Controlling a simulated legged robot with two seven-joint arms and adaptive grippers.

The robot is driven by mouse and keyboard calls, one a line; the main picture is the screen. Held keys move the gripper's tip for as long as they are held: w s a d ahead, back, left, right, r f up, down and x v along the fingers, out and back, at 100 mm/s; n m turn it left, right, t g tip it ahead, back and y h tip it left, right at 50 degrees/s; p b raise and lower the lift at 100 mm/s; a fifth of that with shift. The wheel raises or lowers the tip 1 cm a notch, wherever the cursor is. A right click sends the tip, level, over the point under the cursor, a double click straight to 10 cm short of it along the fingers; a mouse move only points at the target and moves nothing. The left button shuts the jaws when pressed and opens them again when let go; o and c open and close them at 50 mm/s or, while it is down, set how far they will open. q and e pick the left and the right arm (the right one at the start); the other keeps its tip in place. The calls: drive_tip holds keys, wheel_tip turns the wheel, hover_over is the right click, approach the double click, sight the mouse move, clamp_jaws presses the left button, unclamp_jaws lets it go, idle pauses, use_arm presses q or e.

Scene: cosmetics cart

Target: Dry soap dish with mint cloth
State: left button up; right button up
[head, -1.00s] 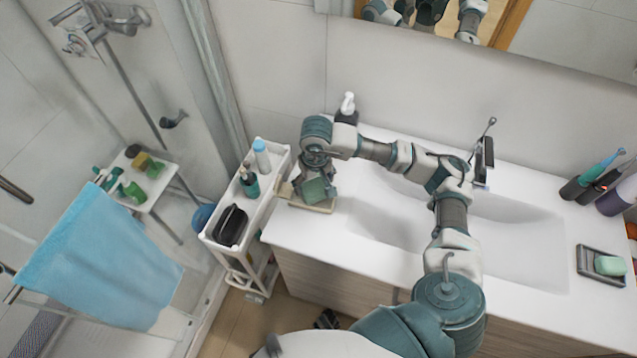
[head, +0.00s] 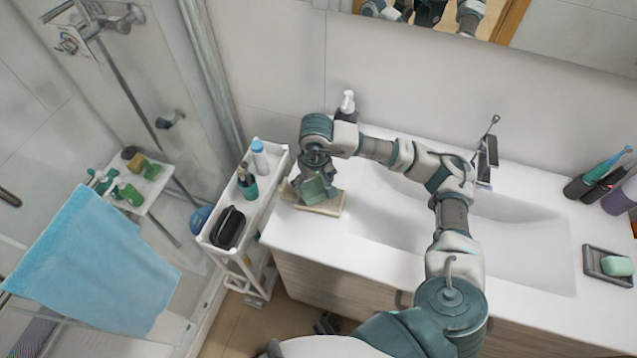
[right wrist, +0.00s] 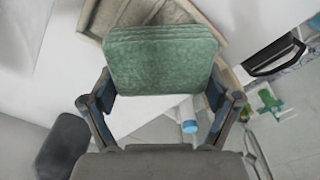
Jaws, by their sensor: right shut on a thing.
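My right gripper (head: 314,178) is shut on a folded mint-green cloth (head: 314,191), which also shows between the fingers in the right wrist view (right wrist: 162,60). The gripper points down at the left end of the counter. The cloth is over a shallow beige dish (head: 334,208), whose rim shows behind the cloth in the right wrist view (right wrist: 236,35). The cloth hides part of the dish, and I cannot tell whether they touch. A second, dark dish (head: 590,262) with a mint-coloured soap bar (head: 617,266) lies at the right. My left gripper is not in view.
A white cart (head: 275,180) with a black case (head: 228,227) and a blue-capped bottle (head: 260,157) stands left of the counter. A soap dispenser (head: 347,104) stands behind my gripper. The sink (head: 500,240) is empty. A blue towel (head: 95,265) hangs at the left.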

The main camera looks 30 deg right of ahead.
drive_tip(key=shift+w+a+f, duration=0.15)
drive_tip(key=shift+a, duration=0.05)
drive_tip(key=shift+s+d, duration=0.15)
drive_tip(key=shift+s, duration=0.1)
drive_tip(key=shift+s+d+b, duration=0.45)
drive_tip(key=shift+s+d, duration=0.2)
drive_tip(key=shift+r, duration=0.6)
drive_tip(key=shift+r+p, duration=1.75)
drive_tip(key=shift+r, duration=1.4)
drive_tip(key=shift+f, duration=0.1)
drive_tip(key=shift+a+f, duration=0.1)
